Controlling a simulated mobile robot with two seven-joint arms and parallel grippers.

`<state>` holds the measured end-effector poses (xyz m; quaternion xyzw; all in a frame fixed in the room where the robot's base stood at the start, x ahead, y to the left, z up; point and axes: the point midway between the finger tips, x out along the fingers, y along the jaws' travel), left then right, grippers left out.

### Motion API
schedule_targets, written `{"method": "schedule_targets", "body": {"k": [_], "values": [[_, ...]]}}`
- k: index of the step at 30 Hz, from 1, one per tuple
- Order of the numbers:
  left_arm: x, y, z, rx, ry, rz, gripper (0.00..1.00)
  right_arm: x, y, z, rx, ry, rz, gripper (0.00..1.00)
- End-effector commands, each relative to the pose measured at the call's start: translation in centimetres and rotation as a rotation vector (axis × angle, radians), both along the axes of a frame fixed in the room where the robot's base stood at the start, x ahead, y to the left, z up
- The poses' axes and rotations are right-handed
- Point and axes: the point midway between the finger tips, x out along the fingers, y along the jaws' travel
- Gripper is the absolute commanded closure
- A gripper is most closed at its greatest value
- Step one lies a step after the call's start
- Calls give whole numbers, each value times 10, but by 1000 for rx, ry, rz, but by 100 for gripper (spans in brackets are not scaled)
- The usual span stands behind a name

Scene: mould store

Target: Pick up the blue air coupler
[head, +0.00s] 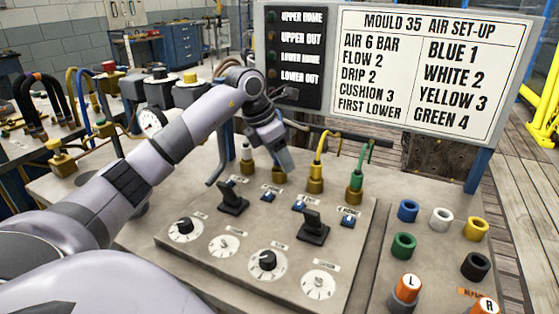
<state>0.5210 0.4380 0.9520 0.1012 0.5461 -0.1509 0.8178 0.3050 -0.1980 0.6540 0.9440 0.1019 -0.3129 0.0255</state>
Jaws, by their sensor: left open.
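A short blue ring-shaped piece (408,210), which looks like the blue air coupler, stands on the plate at the right, beside a white one (441,219) and above a green one (403,245). My left gripper (286,164) is open and points down over the back of the control panel, well left of the blue piece. It is close to a brass fitting (278,174), which it partly hides. I cannot tell whether they touch. A blue hose (83,95) also runs to brass fittings at the far left. My right gripper is out of view.
The control panel (190,256) has knobs, black levers and upright hose fittings with yellow (317,172) and green (356,180) hoses. A sign board (425,70) stands behind. Yellow (476,229) and black (475,266) rings and orange-black pieces (406,289) stand at right.

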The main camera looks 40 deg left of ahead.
Motion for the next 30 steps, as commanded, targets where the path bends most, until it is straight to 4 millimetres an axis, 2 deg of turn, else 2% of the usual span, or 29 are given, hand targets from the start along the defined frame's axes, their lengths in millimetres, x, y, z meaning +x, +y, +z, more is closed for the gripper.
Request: {"method": "schedule_targets", "body": {"k": [2, 7, 8, 17, 23, 26, 30], "values": [[0, 0, 0, 0, 0, 0, 43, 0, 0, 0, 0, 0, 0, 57], [0, 0, 0, 0, 0, 0, 95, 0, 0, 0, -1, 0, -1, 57], [0, 0, 0, 0, 0, 0, 100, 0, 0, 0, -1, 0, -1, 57], [0, 0, 1, 0, -1, 0, 100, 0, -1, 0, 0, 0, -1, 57], [0, 0, 11, 0, -1, 0, 100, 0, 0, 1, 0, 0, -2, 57], [0, 0, 24, -1, -3, 0, 100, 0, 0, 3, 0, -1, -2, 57], [1, 0, 53, 0, -5, 2, 100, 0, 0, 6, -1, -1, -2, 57]]}}
